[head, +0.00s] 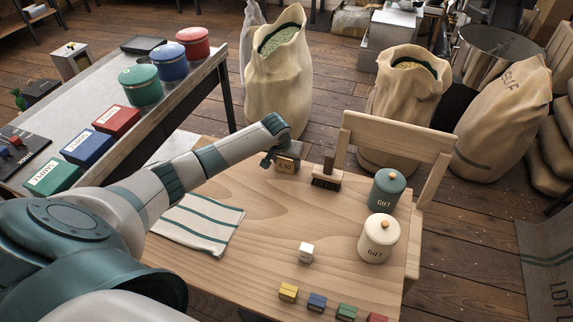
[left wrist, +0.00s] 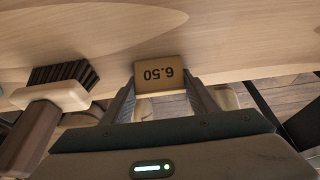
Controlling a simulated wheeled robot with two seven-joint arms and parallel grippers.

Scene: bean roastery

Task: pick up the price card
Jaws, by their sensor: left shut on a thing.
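The price card (head: 285,166) is a small tan card with a dark price on it, at the far edge of the wooden table (head: 275,230). In the left wrist view the card (left wrist: 160,74) reads 6.50 upside down and sits between the fingertips. My left gripper (head: 284,156) is shut on the card; in the left wrist view its fingers (left wrist: 160,92) flank the card on both sides. I cannot tell whether the card touches the table. My right gripper is not in view.
A brush (head: 327,179) stands right of the card, close by; it also shows in the left wrist view (left wrist: 52,97). Two GIFT canisters, teal (head: 387,192) and cream (head: 378,240), stand at the table's right. A chair (head: 400,150) stands behind.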

